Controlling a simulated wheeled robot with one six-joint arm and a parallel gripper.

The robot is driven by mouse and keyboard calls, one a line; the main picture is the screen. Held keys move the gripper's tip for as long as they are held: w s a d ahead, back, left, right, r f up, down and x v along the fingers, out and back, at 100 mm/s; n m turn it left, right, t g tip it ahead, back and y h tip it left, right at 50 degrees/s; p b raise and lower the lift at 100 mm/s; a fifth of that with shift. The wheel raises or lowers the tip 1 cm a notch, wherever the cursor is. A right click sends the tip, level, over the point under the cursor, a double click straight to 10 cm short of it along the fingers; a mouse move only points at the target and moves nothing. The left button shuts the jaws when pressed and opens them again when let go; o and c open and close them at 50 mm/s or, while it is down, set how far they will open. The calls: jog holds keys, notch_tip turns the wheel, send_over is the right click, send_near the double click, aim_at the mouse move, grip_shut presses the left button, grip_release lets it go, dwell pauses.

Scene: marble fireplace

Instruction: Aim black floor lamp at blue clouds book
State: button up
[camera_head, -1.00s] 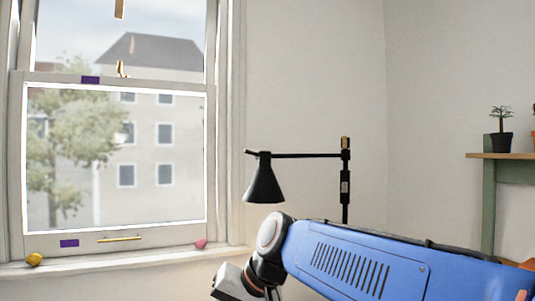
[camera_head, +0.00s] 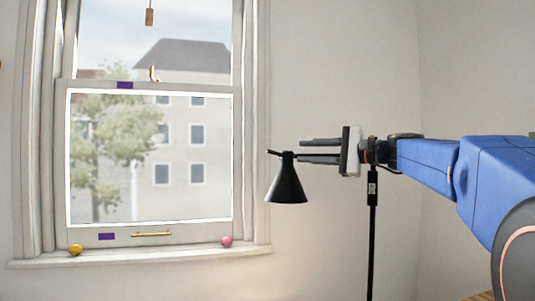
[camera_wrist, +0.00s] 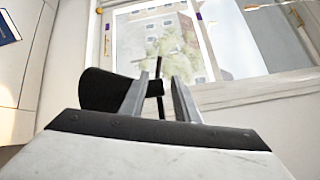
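The black floor lamp (camera_head: 287,184) stands right of the window, its cone shade pointing down and its thin post rising below my gripper. My gripper (camera_head: 302,150) is level with the lamp's top, its fingers apart and pointing left toward the shade; the lamp's horizontal arm is partly hidden behind it. In the wrist view, the dark shade (camera_wrist: 103,91) lies just beyond my left finger, and a thin black rod shows between the fingertips (camera_wrist: 160,92). I cannot tell whether the fingers touch the lamp. A dark blue flat thing (camera_wrist: 6,30) at the upper left may be the book; no clouds are readable.
The window (camera_head: 150,155) is at the left, with a yellow ball (camera_head: 75,250) and a pink ball (camera_head: 227,241) on its sill (camera_head: 150,256). Bare wall lies behind the lamp. A wooden edge (camera_head: 480,296) shows at the bottom right.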

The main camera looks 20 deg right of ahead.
jog(key=x, duration=1.6)
jog(key=shift+w+a+f, duration=0.15)
jog(key=shift+w+a, duration=0.05)
jog(key=shift+a, duration=0.15)
grip_shut()
